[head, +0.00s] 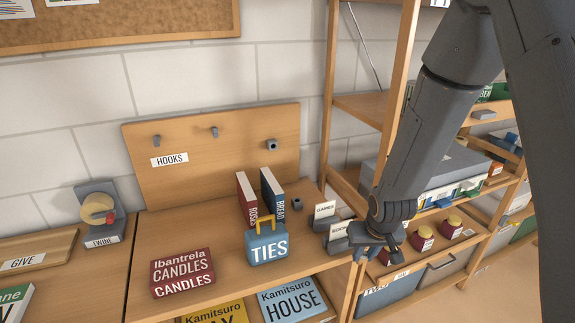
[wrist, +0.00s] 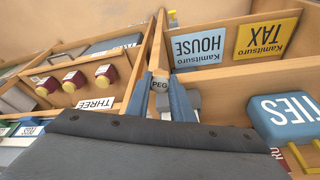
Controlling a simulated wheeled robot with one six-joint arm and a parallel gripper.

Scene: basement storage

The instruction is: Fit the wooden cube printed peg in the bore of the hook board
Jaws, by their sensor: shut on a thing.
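The hook board (head: 195,172) is a wooden panel standing upright against the wall, labelled HOOKS. It bears two grey hooks and, at its right, a small grey fitting (head: 271,144) with a dark opening, seemingly the bore. My gripper (head: 366,247) is at the bench's right end, low and well right of the board. In the wrist view its blue fingers (wrist: 168,100) are shut on the peg (wrist: 160,84), whose grey end is labelled PEG. Much of the peg is hidden by the fingers, and I cannot make it out in the head view.
A blue TIES case (head: 267,249), two upright books (head: 246,200) and a small grey block (head: 297,204) stand on the bench before the board. Small GAMES and book-like cards (head: 325,211) stand near my gripper. A shelf post (head: 326,90) rises between board and arm.

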